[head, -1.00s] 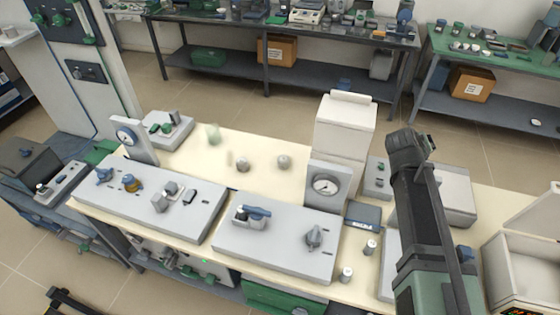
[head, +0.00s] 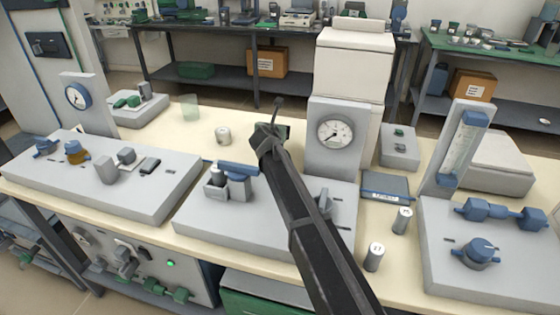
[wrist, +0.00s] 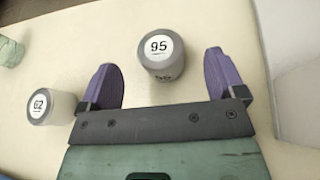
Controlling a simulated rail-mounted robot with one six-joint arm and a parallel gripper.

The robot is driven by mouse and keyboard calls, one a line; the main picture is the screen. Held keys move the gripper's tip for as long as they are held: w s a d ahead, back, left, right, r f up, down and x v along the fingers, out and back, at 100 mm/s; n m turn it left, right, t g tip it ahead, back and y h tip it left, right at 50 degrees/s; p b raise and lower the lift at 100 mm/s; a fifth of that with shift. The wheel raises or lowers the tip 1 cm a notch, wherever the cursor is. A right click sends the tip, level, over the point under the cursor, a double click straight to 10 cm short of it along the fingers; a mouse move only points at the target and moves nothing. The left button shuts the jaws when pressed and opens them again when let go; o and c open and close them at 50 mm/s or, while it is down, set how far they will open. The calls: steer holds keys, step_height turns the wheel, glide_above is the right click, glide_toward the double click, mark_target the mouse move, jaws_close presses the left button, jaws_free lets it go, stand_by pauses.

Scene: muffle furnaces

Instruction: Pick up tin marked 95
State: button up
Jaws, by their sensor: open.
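The tin marked 95 (wrist: 162,55) stands upright on the cream bench top in the wrist view, a grey tin with a white lid label. My gripper (wrist: 160,78) is open and empty, its two purple fingers spread to the left and right of this tin. The tin's lower side shows between the fingertips, with gaps on both sides. A second tin marked 62 (wrist: 50,105) stands outside the left finger. In the head view one tin (head: 223,135) shows left of my arm, its mark too small to read; no second tin shows beside it there.
A dial gauge panel (head: 335,132) and a white furnace (head: 352,75) rise right of my arm. Two marked tins (head: 402,220) (head: 374,257) stand at the front right. Grey control consoles (head: 100,175) line the front edge.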

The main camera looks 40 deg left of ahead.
steer(key=shift+a+f+n, duration=0.15)
steer(key=shift+f+n, duration=0.15)
steer(key=shift+f, duration=0.05)
steer(key=b+x, duration=0.1)
steer(key=x, duration=0.4)
steer(key=shift+r, duration=0.1)
steer(key=c, duration=1.1)
